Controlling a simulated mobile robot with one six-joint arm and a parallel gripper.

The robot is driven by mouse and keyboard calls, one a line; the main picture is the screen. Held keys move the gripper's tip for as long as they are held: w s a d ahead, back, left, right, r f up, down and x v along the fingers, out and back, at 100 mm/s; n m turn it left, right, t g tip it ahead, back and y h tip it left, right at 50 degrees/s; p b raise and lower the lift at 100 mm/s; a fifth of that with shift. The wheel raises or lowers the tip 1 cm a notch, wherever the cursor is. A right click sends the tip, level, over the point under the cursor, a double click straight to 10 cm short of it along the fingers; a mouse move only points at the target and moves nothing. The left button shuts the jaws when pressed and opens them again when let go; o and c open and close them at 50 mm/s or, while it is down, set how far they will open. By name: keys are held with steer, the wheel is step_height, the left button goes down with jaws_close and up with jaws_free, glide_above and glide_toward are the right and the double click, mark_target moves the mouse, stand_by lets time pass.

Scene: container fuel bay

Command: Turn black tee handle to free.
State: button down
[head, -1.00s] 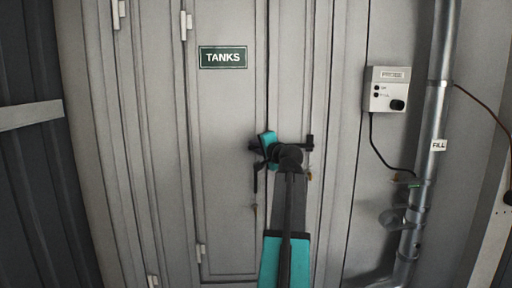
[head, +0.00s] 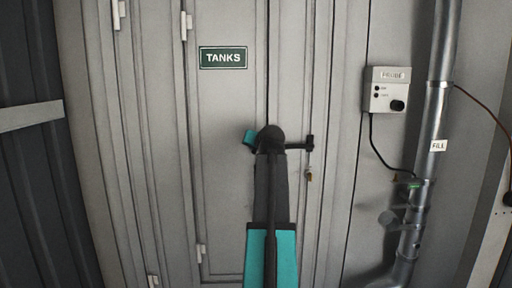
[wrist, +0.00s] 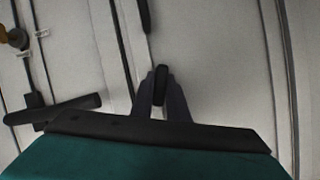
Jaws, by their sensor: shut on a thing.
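My gripper (wrist: 160,100) is shut on a black bar-shaped piece, which I take for the tee handle (wrist: 162,78), in the wrist view. The handle's end shows upright between the two dark fingers, in front of the grey door. In the head view my wrist (head: 268,138) covers the fingertips and the gripped handle, so its angle cannot be told there. A black bar (head: 299,146) with a short upright end sticks out to the right of my wrist. A dark rod (wrist: 75,108) also shows at the left of the wrist view.
The grey door (head: 225,150) carries a green TANKS sign (head: 222,57) and white hinges. A small brass padlock (head: 309,174) hangs right of my wrist. A grey control box (head: 386,90) with a cable and a metal FILL pipe (head: 436,110) stand farther right.

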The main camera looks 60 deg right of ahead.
steer(key=shift+r+n+g+h, duration=0.1)
steer(key=shift+n+g+h, duration=0.65)
steer(key=shift+n, duration=0.65)
steer(key=c, duration=1.7)
jaws_free()
steer(key=shift+s+d, duration=0.1)
steer(key=v, duration=0.4)
steer(key=b+v, duration=0.1)
steer(key=v, duration=0.4)
steer(key=b+v, duration=0.1)
steer(key=v, duration=0.4)
steer(key=shift+d+r, duration=0.1)
steer(key=shift+r, duration=0.2)
